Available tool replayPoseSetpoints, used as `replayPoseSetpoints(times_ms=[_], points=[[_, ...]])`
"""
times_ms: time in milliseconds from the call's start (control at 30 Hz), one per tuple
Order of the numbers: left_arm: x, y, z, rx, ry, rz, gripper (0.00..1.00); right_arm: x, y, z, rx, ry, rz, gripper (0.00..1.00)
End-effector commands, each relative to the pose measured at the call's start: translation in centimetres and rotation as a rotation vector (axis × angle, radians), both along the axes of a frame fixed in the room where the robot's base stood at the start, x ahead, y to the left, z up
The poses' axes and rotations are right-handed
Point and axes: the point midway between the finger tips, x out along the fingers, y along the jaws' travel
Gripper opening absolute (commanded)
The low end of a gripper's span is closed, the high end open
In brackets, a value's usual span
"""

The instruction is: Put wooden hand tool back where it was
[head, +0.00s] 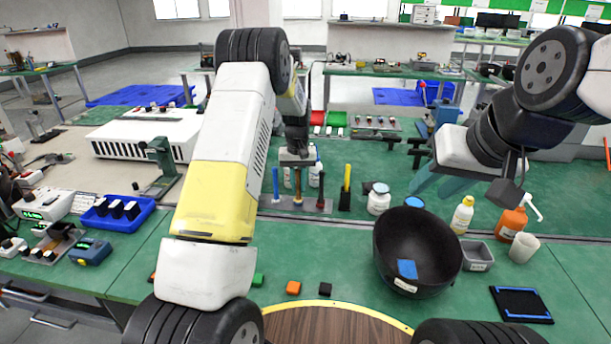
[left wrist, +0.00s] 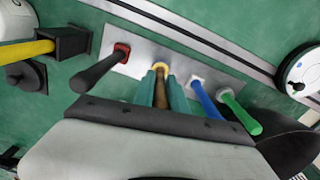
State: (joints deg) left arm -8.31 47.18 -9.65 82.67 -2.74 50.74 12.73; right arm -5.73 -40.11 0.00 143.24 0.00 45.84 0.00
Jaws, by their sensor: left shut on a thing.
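The wooden hand tool (left wrist: 161,88) has a brown handle and stands in line with the yellow-collared hole of the grey tool rack (left wrist: 140,66). In the head view the tool (head: 297,184) is upright at the rack (head: 293,205), below my left gripper (head: 297,164). My left gripper is shut on its handle, with teal fingers on both sides in the left wrist view (left wrist: 161,92). I cannot tell how deep the tool sits in its hole. My right gripper (head: 442,181) is open and empty, above the bench behind the dark bowl.
A dark-handled tool (left wrist: 100,72), a blue-handled tool (left wrist: 206,101) and a green-handled tool (left wrist: 241,113) stand close by in the rack. A yellow-handled tool (head: 346,178) stands in a black holder beside it. The large dark bowl (head: 388,238) and white jar (head: 378,203) are at the right.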

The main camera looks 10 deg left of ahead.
Motion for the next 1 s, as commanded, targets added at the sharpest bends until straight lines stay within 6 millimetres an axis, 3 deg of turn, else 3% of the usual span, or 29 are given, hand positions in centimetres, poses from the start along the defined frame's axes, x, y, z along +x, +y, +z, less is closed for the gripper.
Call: replayPoseSetpoints(times_ms=[267, 300, 400, 767, 1000], points=[[0.0, 0.0, -0.2, 0.000, -0.001, 0.000, 0.00, 0.0, 0.0, 0.0, 0.000, 0.000, 0.000, 0.36], [0.0, 0.0, -0.2, 0.000, -0.002, 0.000, 0.21, 0.0, 0.0, 0.0, 0.000, 0.000, 0.000, 0.36], [0.0, 0.0, -0.2, 0.000, -0.002, 0.000, 0.39, 0.0, 0.0, 0.0, 0.000, 0.000, 0.000, 0.36], [0.0, 0.0, 0.2, 0.000, -0.002, 0.000, 0.39, 0.0, 0.0, 0.0, 0.000, 0.000, 0.000, 0.36], [0.1, 0.0, 4.0, 0.000, -0.007, 0.000, 0.39, 0.0, 0.0, 0.0, 0.000, 0.000, 0.000, 0.36]])
